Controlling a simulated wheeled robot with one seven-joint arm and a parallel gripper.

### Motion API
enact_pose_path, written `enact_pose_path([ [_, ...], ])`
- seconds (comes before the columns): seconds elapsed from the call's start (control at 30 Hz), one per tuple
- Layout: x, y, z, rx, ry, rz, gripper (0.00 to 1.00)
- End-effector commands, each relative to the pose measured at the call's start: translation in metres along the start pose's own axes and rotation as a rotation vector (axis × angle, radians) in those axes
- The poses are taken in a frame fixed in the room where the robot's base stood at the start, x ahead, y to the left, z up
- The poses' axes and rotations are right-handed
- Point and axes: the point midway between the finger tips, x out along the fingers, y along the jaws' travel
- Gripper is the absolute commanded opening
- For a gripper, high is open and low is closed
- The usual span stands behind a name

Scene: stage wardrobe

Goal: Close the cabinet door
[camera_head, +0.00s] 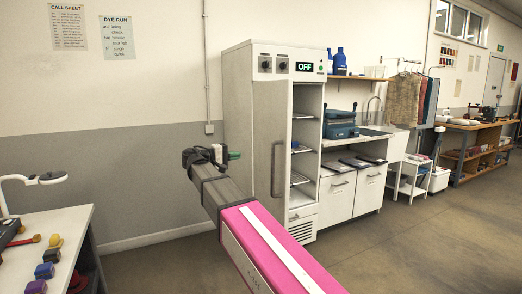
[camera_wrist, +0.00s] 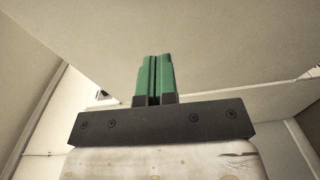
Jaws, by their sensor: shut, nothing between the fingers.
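The tall white cabinet (camera_head: 237,100) stands against the wall in the middle of the head view. Its grey door (camera_head: 267,125), with a long vertical handle (camera_head: 277,168), stands partly open. Shelves show inside through the gap to the right of the door. My gripper (camera_head: 234,155) is to the left of the door, in front of the cabinet's left part in the picture. Its green fingers are together and empty, also in the wrist view (camera_wrist: 154,80), with pale flat panels beyond them. I cannot tell whether the fingertips touch a surface.
Right of the cabinet is a white counter (camera_head: 340,186) with a blue-grey case (camera_head: 341,124) and a sink. A white table (camera_head: 52,232) with coloured blocks stands at the lower left. Grey floor (camera_head: 390,250) is clear at the front right.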

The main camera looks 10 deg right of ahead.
Motion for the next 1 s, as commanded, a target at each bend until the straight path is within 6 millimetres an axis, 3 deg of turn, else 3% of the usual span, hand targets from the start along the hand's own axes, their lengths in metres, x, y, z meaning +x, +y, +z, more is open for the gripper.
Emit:
enact_pose_path([
  [0.13, -0.008, 0.018, -0.002, 0.013, -0.008, 0.041, 0.0],
  [0.27, 0.003, 0.019, -0.001, 0.013, -0.011, 0.044, 0.0],
  [0.77, 0.092, 0.022, 0.0, 0.013, -0.009, 0.042, 0.0],
  [1.0, 0.113, 0.022, 0.023, 0.014, -0.008, 0.041, 0.0],
])
